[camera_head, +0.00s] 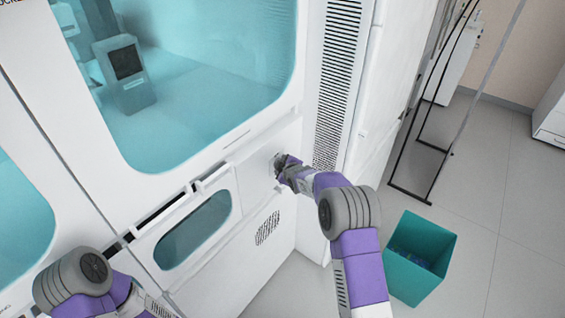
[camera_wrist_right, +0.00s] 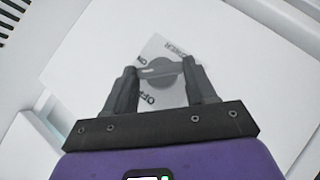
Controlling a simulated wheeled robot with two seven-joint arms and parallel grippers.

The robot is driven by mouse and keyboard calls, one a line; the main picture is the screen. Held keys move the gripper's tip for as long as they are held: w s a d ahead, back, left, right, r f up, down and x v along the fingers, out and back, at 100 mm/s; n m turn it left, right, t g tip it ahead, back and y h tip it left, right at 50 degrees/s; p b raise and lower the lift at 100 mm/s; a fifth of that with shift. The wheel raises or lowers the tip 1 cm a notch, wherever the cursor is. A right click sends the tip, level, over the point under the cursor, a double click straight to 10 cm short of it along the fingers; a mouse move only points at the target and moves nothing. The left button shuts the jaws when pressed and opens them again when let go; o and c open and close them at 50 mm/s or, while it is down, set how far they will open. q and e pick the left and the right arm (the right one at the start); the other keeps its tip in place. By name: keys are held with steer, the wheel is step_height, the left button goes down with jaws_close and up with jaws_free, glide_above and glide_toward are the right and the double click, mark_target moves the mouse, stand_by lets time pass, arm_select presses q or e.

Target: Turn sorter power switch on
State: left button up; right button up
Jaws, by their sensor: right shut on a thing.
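The sorter (camera_head: 255,205) is a large white cabinet with a teal-tinted window. My right gripper (camera_wrist_right: 158,75) is shut on the knob's handle, one finger on each side. In the head view my right gripper (camera_head: 280,162) meets the cabinet front and largely hides the switch. My left arm shows at the bottom left; its gripper is out of the frame.
A teal bin (camera_head: 418,262) stands on the floor to the right of my right arm. A dark metal frame (camera_head: 412,190) stands behind it.

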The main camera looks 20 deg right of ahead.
steer(key=shift+w+d+r+m+g+y+p, duration=0.1)
steer(key=shift+w+d+m+g+y+p, duration=0.05)
steer(key=shift+m+g+y+p, duration=0.45)
steer(key=shift+w+d+r+m+g+y+p, duration=0.15)
steer(key=shift+m+g+y+p, duration=0.25)
steer(key=shift+m+g+y, duration=0.4)
steer(key=shift+w+d+r+m+g+y+p, duration=0.1)
steer(key=shift+d+m+g+y+p, duration=0.1)
steer(key=shift+m+g+y+p, duration=0.5)
steer(key=shift+g+y, duration=0.3)
steer(key=shift+y, duration=0.1)
steer(key=o, duration=1)
steer(key=shift+o, duration=0.2)
steer(key=v, duration=0.7)
steer(key=shift+s, duration=0.15)
